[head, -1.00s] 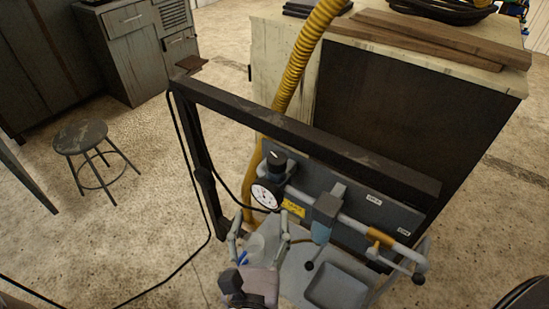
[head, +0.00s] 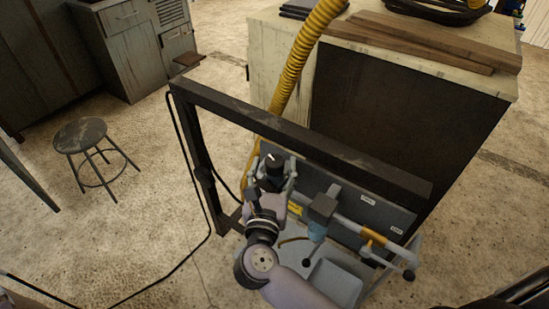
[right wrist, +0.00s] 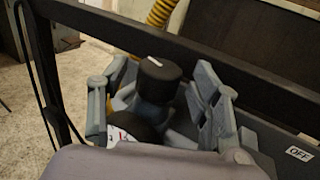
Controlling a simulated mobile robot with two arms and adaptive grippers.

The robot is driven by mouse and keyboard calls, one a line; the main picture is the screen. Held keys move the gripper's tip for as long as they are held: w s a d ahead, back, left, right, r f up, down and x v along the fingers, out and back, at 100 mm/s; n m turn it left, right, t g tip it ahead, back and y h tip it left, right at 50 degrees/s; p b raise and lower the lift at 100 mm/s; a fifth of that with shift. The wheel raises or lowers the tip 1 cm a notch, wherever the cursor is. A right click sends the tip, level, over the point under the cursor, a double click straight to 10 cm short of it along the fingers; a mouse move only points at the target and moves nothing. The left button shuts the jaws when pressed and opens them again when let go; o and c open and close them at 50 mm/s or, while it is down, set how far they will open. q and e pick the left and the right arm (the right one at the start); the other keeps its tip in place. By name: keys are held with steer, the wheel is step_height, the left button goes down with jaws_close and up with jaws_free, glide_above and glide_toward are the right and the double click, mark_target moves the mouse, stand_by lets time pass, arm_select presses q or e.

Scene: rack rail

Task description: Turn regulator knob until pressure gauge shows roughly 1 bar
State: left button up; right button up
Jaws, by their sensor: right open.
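The regulator knob (head: 273,160) is a black cap with a white mark on top, on the grey panel (head: 375,212). In the right wrist view the knob (right wrist: 158,72) stands between the two fingers of my right gripper (right wrist: 158,90), with a visible gap on each side. My right gripper (head: 272,172) is open around the knob in the head view. The white-faced pressure gauge (right wrist: 122,134) shows only in part in the right wrist view, below the knob; its reading cannot be made out. In the head view my gripper hides the gauge. My left gripper is not in view.
A dark frame beam (head: 300,140) runs just behind the knob. A blue-bowled filter unit (head: 318,222) and a pipe with a yellow band (head: 372,237) lie to the right. A grey tray (head: 335,280) sits below. A yellow hose (head: 292,75) hangs behind.

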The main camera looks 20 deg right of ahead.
steer(key=shift+x, duration=1.05)
steer(key=c, duration=1.2)
